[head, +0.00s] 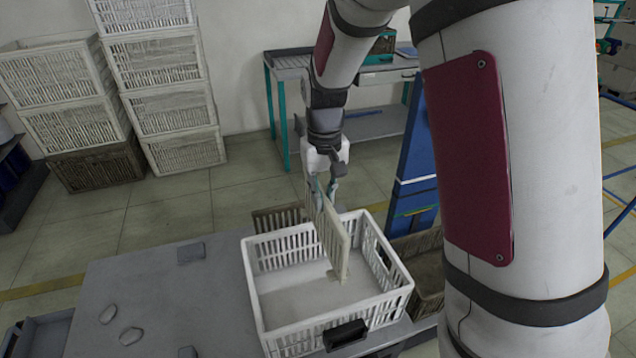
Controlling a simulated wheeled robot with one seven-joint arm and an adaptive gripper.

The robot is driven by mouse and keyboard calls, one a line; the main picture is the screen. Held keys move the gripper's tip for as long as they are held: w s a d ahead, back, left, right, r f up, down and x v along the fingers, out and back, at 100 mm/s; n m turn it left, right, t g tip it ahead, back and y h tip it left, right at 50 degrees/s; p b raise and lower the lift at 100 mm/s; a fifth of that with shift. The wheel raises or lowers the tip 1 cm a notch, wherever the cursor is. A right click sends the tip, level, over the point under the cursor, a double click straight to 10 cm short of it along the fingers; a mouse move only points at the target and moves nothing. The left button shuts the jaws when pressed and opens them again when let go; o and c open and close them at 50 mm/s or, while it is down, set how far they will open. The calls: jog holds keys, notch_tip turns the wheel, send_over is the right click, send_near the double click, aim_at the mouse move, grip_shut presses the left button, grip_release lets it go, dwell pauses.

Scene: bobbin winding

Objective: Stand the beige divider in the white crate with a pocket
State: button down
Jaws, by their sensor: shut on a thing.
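The white crate (262,316) stands on the grey table, open at the top. A black pocket (345,335) is on its near wall. The beige divider (333,240) is an upright flat panel, a little tilted in the picture. Its lower part is inside the crate, right of the middle; I cannot tell whether it touches the crate floor. My gripper (322,190) is above the crate's far side, shut on the divider's top edge. The fingertips are partly hidden by the divider.
The grey table (150,285) has free room left of the crate, with several small flat grey pieces (131,336) on it. A brown crate (277,220) is behind the white crate, and another (428,270) is at its right. Stacked crates (165,65) stand at the back left.

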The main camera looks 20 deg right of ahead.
aim_at(323, 234)
notch_tip(323, 234, down, 7)
jog(key=b, duration=0.4)
jog(key=shift+w, duration=0.1)
jog(key=shift+r, duration=0.15)
jog(key=shift+s, duration=0.2)
jog(key=shift+w, duration=0.1)
dwell(0.6)
jog(key=shift+f+b, duration=1.6)
jog(key=shift+f, duration=1.45)
jog(key=shift+f+b, duration=1.85)
jog(key=shift+f, duration=1.2)
